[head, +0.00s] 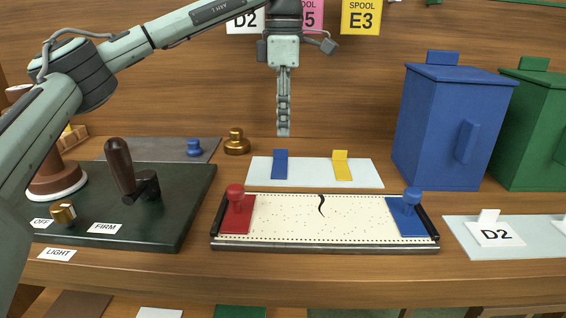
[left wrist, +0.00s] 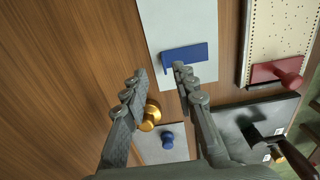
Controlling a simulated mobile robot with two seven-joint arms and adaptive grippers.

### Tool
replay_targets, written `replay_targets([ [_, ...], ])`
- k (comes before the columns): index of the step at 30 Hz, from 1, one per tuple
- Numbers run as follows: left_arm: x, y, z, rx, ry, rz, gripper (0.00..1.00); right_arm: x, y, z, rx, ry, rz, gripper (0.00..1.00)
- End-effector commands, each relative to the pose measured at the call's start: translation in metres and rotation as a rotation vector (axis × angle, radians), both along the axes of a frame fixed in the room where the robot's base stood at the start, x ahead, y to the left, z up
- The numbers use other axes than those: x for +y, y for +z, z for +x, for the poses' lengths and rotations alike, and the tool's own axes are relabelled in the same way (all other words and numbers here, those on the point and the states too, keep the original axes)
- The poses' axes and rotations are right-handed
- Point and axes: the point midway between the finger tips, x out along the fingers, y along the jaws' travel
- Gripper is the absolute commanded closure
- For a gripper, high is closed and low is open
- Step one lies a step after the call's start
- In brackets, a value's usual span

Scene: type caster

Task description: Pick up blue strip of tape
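The blue strip of tape (head: 280,166) lies on a pale sheet (head: 312,179) behind the cream board, with its back end standing up as a tab. My left gripper (head: 284,132) points down above and behind the strip, apart from it. In the left wrist view the gripper (left wrist: 160,73) has its fingers spread with nothing between them. There the blue strip (left wrist: 186,56) shows just beyond the right fingertip, which slightly overlaps its edge in the picture. My right gripper is not in view.
A yellow strip (head: 342,166) lies on the same sheet. The cream board (head: 318,214) has a red block (head: 237,213) and a blue block (head: 408,214) at its ends. A brass knob (head: 237,143) stands left of the sheet. A blue bin (head: 447,120) stands right.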

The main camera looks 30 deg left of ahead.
Motion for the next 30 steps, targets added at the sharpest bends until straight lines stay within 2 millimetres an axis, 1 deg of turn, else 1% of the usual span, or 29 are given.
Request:
replay_targets([
  [6,0.005,-0.031,-0.009,0.003,0.000,0.001,0.72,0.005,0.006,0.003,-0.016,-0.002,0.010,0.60],
  [9,0.005,-0.044,-0.008,0.001,0.001,0.000,0.72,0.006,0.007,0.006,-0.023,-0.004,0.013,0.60],
  [13,0.004,-0.051,-0.008,0.000,0.000,0.000,0.72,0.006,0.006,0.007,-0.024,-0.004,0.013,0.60],
  [19,0.004,-0.052,-0.008,0.000,0.001,0.000,0.72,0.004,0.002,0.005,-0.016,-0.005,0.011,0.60],
  [24,0.004,-0.051,-0.008,0.000,0.001,0.000,0.94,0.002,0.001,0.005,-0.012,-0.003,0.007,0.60],
  [26,0.004,-0.051,-0.008,0.000,0.001,0.000,1.00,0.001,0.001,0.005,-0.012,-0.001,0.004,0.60],
  [30,0.004,-0.051,-0.008,0.000,0.000,0.000,1.00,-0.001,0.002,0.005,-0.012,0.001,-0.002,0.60],
])
